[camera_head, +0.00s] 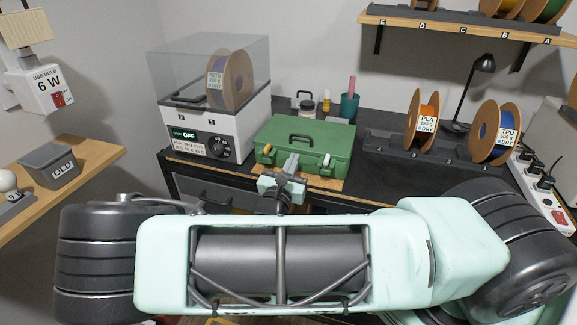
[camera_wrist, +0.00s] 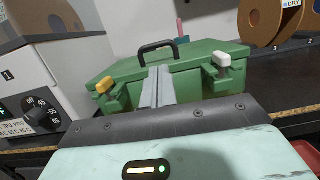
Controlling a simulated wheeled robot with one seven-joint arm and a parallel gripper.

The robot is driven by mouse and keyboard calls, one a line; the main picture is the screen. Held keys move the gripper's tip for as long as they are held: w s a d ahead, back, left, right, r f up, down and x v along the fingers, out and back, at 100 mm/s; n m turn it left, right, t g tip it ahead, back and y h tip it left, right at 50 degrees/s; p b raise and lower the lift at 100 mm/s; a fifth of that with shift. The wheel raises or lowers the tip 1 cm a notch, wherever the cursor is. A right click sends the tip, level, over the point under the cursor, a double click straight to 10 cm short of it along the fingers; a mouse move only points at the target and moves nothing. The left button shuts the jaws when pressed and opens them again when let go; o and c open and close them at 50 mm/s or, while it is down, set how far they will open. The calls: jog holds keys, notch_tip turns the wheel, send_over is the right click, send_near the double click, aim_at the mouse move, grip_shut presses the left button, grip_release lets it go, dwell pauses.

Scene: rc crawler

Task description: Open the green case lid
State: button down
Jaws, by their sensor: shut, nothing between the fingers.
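The green case (camera_head: 330,147) sits on the dark workbench in the head view, its lid down and a dark handle (camera_head: 302,138) on top. In the wrist view the case (camera_wrist: 200,88) fills the middle, with its handle (camera_wrist: 158,50) behind my fingers. A yellow latch (camera_wrist: 104,84) is on the left of its front and a white latch (camera_wrist: 223,59) on the right. My gripper (camera_head: 291,162) is at the front of the case, between the latches, its fingers (camera_wrist: 158,75) together and empty. The fingers hide the middle of the case front; I cannot tell if they touch it.
A white dryer box (camera_head: 208,130) with a clear cover stands left of the case. Filament spools (camera_head: 427,112) in a dark rack and a black lamp (camera_head: 482,66) are to the right. A teal cup (camera_head: 349,106) stands behind the case.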

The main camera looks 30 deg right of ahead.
aim_at(299, 148)
jog(key=shift+p+x, duration=0.65)
jog(key=shift+x, duration=2.1)
